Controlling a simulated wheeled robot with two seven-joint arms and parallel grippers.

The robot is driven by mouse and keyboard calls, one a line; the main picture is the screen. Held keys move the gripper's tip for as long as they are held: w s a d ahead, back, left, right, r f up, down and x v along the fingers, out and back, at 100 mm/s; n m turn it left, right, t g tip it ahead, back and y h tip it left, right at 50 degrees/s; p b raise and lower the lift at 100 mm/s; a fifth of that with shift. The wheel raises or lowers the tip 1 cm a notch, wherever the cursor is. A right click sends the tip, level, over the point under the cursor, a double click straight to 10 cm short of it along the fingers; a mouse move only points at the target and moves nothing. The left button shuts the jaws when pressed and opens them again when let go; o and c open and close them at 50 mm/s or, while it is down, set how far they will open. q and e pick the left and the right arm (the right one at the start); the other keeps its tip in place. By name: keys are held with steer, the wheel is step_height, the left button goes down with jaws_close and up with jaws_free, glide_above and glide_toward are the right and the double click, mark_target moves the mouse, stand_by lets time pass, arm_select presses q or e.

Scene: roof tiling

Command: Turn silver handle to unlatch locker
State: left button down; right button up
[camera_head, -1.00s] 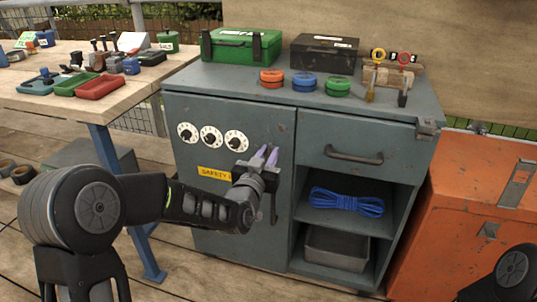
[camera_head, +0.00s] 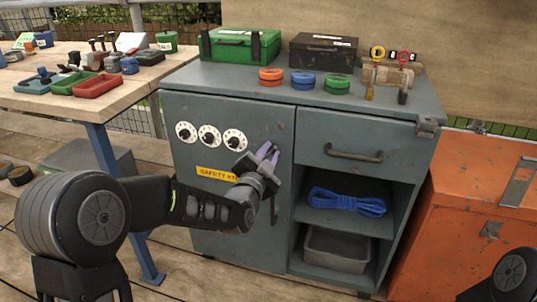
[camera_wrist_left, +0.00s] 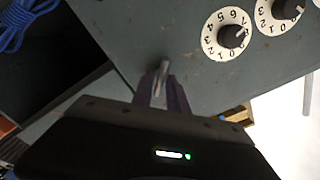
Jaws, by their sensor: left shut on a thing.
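The grey locker (camera_head: 225,105) stands in the middle of the head view, its left door closed. My left gripper (camera_head: 268,152) is at the right part of that door, beside the dials. In the left wrist view its purple fingers (camera_wrist_left: 162,92) are shut on a small silver handle (camera_wrist_left: 161,70). In the head view the handle is hidden behind the gripper. Three white dials (camera_head: 209,137) sit in a row on the door, with a yellow label (camera_head: 216,173) below them. My right gripper is not in view.
A dark bar handle (camera_head: 354,154) marks the drawer, above open shelves with blue rope (camera_head: 346,202) and a grey bin (camera_head: 336,249). Boxes and coloured round tins (camera_head: 303,81) stand on top. An orange cabinet (camera_head: 470,220) is right; a wooden workbench (camera_head: 60,118) is left.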

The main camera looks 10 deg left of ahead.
arm_select(q)
steer(key=m, duration=0.3)
steer(key=shift+d+m, duration=0.1)
steer(key=shift+m, duration=0.3)
steer(key=m, duration=0.2)
steer(key=m+p, duration=0.1)
steer(key=m, duration=0.2)
steer(key=shift+f+m, duration=0.2)
steer(key=shift+m, duration=0.1)
steer(key=c, duration=1.5)
jaws_free()
steer(key=shift+s, duration=0.1)
steer(key=s, duration=0.2)
steer(key=s+p, duration=0.1)
steer(key=s, duration=0.2)
steer(key=s+p, duration=0.1)
steer(key=s, duration=0.1)
steer(key=shift+s+a, duration=0.25)
steer(key=shift+s, duration=0.05)
